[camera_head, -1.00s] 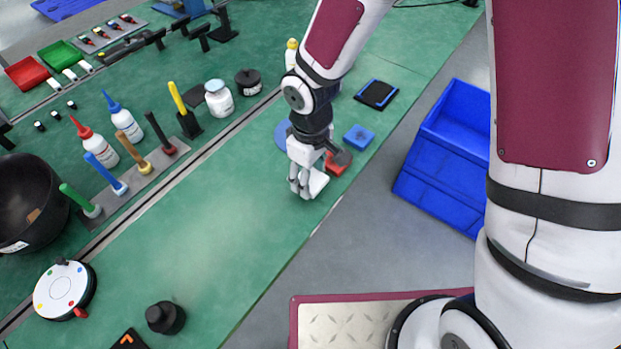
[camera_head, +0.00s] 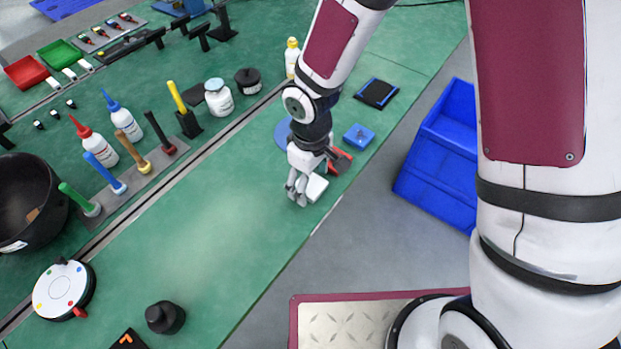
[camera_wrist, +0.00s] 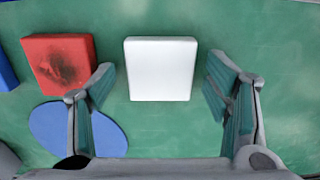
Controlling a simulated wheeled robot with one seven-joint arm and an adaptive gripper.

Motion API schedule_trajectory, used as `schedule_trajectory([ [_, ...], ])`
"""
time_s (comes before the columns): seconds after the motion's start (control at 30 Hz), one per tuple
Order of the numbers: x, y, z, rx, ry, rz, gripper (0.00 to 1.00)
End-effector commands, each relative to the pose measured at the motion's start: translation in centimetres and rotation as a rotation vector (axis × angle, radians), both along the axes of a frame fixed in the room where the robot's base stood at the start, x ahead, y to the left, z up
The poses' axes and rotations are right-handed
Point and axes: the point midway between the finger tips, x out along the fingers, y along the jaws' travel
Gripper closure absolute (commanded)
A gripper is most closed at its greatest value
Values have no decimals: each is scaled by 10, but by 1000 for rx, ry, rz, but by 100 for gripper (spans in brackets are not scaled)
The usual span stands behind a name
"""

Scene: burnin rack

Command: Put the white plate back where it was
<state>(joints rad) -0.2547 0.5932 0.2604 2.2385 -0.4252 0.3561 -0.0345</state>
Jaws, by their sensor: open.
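The white plate (camera_wrist: 161,69) is a small square block lying flat on the green bench top. In the wrist view it lies ahead of and between the open fingers of my gripper (camera_wrist: 161,100), with bare green showing on both sides. In the head view the white plate (camera_head: 316,188) lies near the bench's front edge, just right of my gripper (camera_head: 298,190). The gripper is open and empty. I cannot tell how high the fingertips are above the bench.
A red block (camera_wrist: 60,62) with a dark smudge lies left of the plate, and a round blue disc (camera_wrist: 78,130) lies below it. A blue block (camera_head: 358,136) and a black pad (camera_head: 376,94) lie farther back. Blue bins (camera_head: 440,160) stand right of the bench.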

Motion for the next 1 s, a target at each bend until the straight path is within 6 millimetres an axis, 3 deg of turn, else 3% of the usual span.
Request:
schedule_trajectory([
  [0.6,1,0,107,1,-3,-2,29],
  [1.0,0,-1,123,0,-2,-2,29],
])
